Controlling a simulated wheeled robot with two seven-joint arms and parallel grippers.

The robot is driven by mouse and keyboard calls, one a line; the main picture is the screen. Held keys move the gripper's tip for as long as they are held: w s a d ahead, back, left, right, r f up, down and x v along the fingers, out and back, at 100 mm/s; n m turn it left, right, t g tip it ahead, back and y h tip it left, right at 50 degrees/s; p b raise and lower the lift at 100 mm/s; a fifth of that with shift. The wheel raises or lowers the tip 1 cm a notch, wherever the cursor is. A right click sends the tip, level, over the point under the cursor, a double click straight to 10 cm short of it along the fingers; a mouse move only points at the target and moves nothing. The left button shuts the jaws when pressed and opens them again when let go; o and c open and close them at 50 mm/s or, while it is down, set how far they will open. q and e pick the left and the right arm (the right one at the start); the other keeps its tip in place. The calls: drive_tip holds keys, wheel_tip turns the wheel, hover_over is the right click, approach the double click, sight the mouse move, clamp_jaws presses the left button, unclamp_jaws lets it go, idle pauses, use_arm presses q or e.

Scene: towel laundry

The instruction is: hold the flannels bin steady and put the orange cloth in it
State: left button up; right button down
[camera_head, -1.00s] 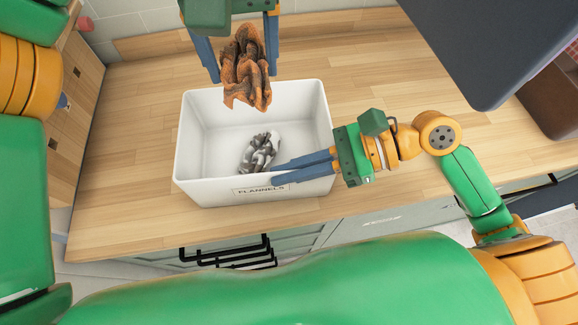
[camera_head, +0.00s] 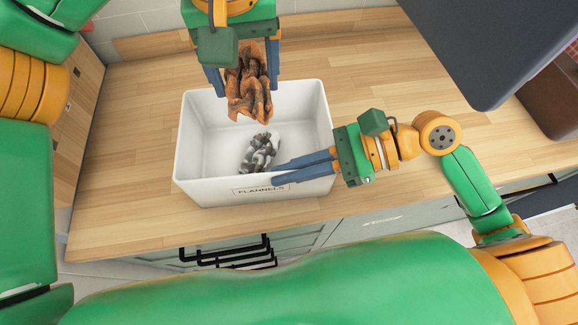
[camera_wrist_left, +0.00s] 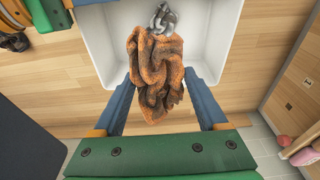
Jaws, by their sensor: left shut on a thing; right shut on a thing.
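The white flannels bin (camera_head: 207,188) stands on the wooden counter, its "FLANNELS" label facing me. A crumpled grey and white cloth (camera_head: 259,152) lies inside it. My left gripper (camera_head: 243,88) is shut on the orange cloth (camera_head: 247,100) and holds it above the back part of the bin. In the left wrist view the orange cloth (camera_wrist_left: 155,65) hangs bunched between the fingers, partly hiding the grey cloth (camera_wrist_left: 162,19).
Free counter (camera_head: 120,150) lies left of the bin and behind it to the right. A dark panel (camera_head: 485,40) hangs at the upper right, above a brown box (camera_head: 552,95). Black drawer handles (camera_head: 235,252) stick out below the counter's front edge.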

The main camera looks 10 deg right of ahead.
use_arm(q)
drive_tip(key=shift+f, duration=5.2)
drive_tip(key=o, duration=1.3)
drive_tip(key=shift+c, duration=0.2)
drive_tip(key=r, duration=0.4)
drive_tip(key=s+r, duration=0.1)
drive_tip(key=r, duration=0.3)
drive_tip(key=s+r, duration=0.1)
drive_tip(key=r, duration=0.3)
drive_tip(key=shift+f, duration=0.1)
use_arm(e)
drive_tip(key=c, duration=0.9)
unclamp_jaws()
drive_tip(key=shift+c, duration=0.2)
